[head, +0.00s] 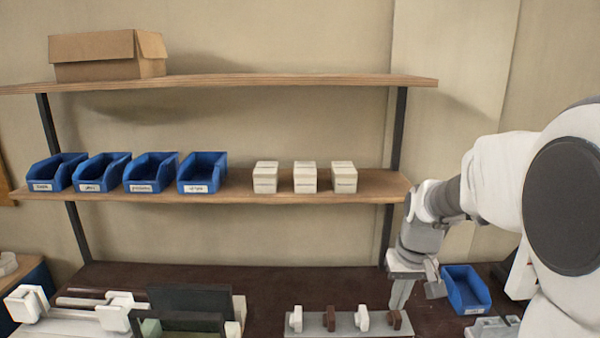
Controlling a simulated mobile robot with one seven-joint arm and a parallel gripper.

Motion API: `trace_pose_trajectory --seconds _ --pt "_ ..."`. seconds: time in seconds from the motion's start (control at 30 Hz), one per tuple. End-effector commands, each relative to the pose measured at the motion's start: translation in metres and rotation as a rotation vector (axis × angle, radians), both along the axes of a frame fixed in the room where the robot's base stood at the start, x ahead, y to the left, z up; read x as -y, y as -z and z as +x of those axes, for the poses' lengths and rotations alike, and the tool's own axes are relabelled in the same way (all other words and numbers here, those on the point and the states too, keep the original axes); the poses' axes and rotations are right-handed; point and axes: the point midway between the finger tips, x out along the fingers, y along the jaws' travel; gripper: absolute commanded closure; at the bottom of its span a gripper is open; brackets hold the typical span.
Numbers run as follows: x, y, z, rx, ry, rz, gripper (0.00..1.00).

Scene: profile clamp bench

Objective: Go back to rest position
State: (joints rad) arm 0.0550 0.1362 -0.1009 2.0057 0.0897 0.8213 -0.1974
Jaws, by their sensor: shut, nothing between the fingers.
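My gripper (402,294) is at the lower right in the head view, at the end of my white and grey arm. It points down over the dark bench (270,285), and its fingers are shut with nothing between them. The fingertips are close to the right end of a grey plate (345,331) that carries white and brown clamp-like pieces. I cannot tell whether they touch it.
A blue bin (465,290) stands right of my gripper. White clamps and dark profiles (186,300) occupy the bench's left. Shelves behind hold several blue bins (151,172), three white boxes (304,178) and a cardboard box (108,55). Bare bench lies between the fixtures.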

Motion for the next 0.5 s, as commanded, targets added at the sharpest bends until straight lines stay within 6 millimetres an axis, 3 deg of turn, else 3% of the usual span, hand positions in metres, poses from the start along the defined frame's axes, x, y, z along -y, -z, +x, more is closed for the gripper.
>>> trace_pose_trajectory --seconds 0.03,0.2,0.5 --pt "-0.006 -0.014 -0.012 0.024 -0.002 0.001 1.00" --pt "-0.020 -0.047 -0.050 0.084 -0.003 0.002 1.00" --pt "-0.040 -0.081 -0.122 0.189 -0.010 -0.006 1.00"
